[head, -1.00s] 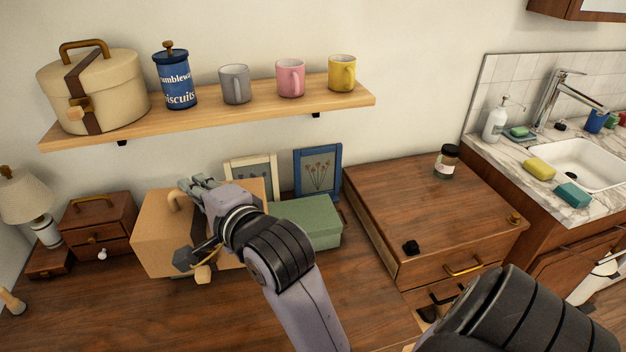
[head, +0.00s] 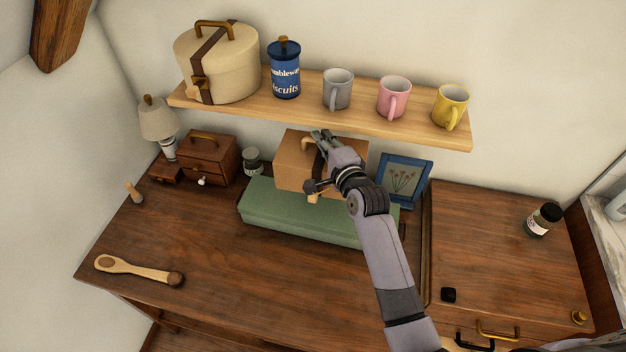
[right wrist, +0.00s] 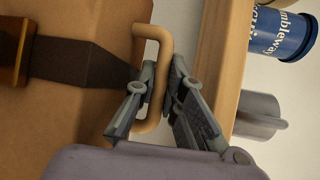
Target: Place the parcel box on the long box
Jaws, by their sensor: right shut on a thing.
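The parcel box (head: 292,168) is a tan box with a dark strap and a handle on top. My right gripper (head: 320,138) is shut on this handle (right wrist: 165,40), which passes between the fingers in the right wrist view. The long box (head: 300,217) is low and green and lies on the wooden desk. The parcel box appears over the rear part of the long box's lid; I cannot tell whether they touch. My forearm hides the long box's right part. My left gripper is not in view.
A wall shelf (head: 300,108) with mugs, a biscuit tin (head: 285,75) and a round cream box (head: 220,65) hangs close above my gripper. A blue picture frame (head: 405,178) stands right of the parcel box. A wooden brush (head: 135,268) lies front left; the desk's front is clear.

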